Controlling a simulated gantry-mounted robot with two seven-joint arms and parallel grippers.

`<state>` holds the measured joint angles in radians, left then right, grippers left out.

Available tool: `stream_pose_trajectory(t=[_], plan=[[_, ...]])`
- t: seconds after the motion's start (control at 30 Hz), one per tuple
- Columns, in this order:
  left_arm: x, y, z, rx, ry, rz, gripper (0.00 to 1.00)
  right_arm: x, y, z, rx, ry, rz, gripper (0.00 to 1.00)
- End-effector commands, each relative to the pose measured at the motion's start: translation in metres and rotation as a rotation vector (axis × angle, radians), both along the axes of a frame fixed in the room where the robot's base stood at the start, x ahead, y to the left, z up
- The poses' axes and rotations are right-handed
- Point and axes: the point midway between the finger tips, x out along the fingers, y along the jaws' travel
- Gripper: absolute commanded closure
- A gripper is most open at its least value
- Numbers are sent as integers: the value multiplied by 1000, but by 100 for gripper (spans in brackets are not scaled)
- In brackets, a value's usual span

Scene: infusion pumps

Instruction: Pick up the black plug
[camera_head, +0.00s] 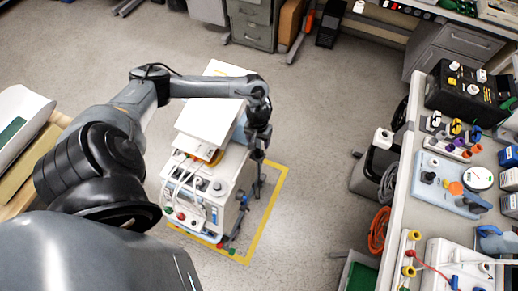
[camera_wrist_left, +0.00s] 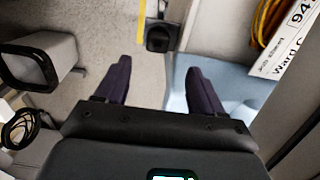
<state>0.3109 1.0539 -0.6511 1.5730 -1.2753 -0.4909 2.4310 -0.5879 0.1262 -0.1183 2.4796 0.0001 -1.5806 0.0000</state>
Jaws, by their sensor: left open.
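My left gripper (camera_head: 257,188) points down beside the right side of a white pump cart (camera_head: 228,172). In the left wrist view its two dark fingers (camera_wrist_left: 160,84) are open, with nothing between them. A square black part with a round face (camera_wrist_left: 159,37) lies beyond the fingertips, by the cart's pale edge; I cannot tell whether it is the black plug. The cart front carries cables and red, white and dark fittings (camera_head: 190,200), too small to tell apart. My right gripper is not in view.
A yellow floor outline (camera_head: 265,215) surrounds the cart. A bench (camera_head: 405,190) with coloured connectors and a black case (camera_head: 465,95) stands at the right. An orange cable coil (camera_head: 378,230) hangs beside it. The grey floor between cart and bench is mostly clear.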

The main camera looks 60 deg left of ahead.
Motion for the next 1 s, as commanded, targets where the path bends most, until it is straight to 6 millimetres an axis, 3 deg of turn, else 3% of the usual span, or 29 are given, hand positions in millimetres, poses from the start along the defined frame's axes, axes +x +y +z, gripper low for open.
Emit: stream_pose_trajectory(t=[0.1, 0.37, 0.7, 1.0], plan=[[0, 0, -17, 0, 1, 1, 32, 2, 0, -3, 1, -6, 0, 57], [0, -1, -31, -1, 1, -1, 32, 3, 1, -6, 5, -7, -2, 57], [0, -6, -71, 0, 0, 0, 32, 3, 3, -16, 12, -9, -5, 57], [0, -6, -78, 1, -1, 0, 32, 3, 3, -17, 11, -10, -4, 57]])
